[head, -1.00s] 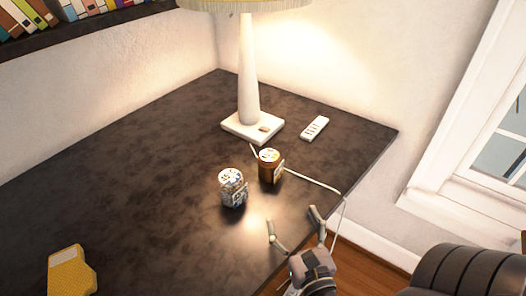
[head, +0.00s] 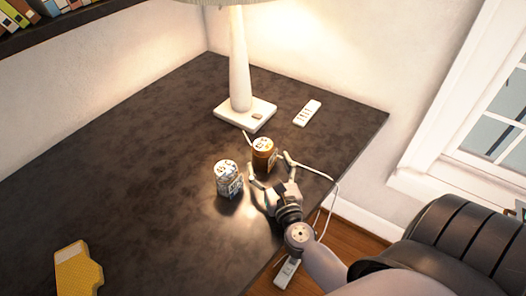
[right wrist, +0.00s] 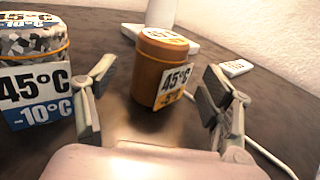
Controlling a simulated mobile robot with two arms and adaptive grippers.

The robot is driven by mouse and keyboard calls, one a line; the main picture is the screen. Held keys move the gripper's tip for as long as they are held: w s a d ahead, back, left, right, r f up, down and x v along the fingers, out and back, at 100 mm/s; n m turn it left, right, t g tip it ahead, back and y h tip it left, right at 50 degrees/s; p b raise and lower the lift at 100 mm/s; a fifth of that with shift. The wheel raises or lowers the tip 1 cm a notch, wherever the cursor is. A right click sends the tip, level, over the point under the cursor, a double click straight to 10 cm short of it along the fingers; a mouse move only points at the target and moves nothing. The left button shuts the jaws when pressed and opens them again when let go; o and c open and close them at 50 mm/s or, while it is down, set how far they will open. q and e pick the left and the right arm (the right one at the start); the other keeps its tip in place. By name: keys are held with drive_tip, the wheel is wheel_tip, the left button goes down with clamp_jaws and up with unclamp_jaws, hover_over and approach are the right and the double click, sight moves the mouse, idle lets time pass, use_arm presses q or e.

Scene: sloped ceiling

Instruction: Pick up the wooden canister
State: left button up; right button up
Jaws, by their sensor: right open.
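The wooden canister (head: 264,156) is a small brown-orange cylinder with a white label, standing upright on the dark table (head: 130,150) in front of the lamp. In the right wrist view the canister (right wrist: 158,72) shows a "45°C" label and stands ahead, between the fingers. My right gripper (head: 269,168) is open, with its fingertips close to the canister on either side. In the right wrist view the open gripper (right wrist: 155,90) has nothing in it; whether a finger touches the canister I cannot tell. My left gripper is not in view.
A grey-patterned canister (head: 228,180) stands just left of my right gripper. Behind are a white lamp (head: 239,70) and a white remote (head: 307,113). A white cable (head: 318,174) runs right of the gripper. A yellow object (head: 78,270) lies at the front left.

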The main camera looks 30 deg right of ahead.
sight(263, 151)
drive_tip(key=p+x, duration=0.1)
drive_tip(key=x, duration=0.5)
drive_tip(key=shift+s, duration=0.1)
drive_tip(key=c, duration=1.3)
